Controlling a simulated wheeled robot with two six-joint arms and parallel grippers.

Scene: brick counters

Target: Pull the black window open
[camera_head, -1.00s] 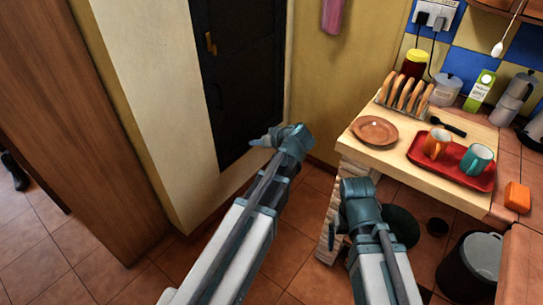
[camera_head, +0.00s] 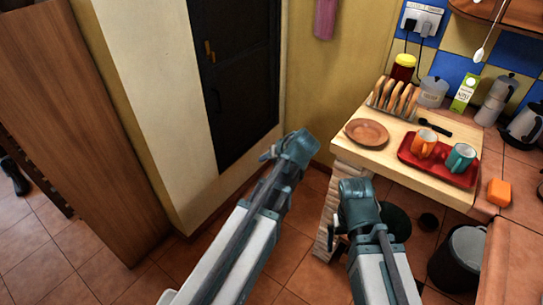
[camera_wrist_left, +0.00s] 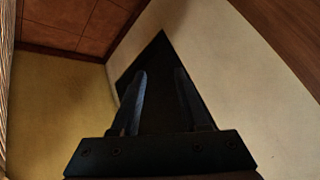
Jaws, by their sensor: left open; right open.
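The black window (camera_head: 237,75) is a tall dark panel set in the cream wall, with a brass-coloured handle (camera_head: 210,51) on its left side. It looks closed. In the left wrist view, a dark corner of the window (camera_wrist_left: 157,75) shows between and beyond the fingers. My left gripper (camera_head: 268,153) is in front of and below the window's lower right part, apart from the handle. Its two fingers stand open and empty in the left wrist view (camera_wrist_left: 160,100). My right gripper (camera_head: 338,240) points down beside the counter's front edge; its fingers are mostly hidden.
A counter (camera_head: 383,157) at right holds a toast rack (camera_head: 395,97), a plate (camera_head: 367,132) and a red tray (camera_head: 439,163) with two mugs. A black bin (camera_head: 455,262) stands lower right. A wooden panel (camera_head: 85,110) stands at left. Tiled floor shows between.

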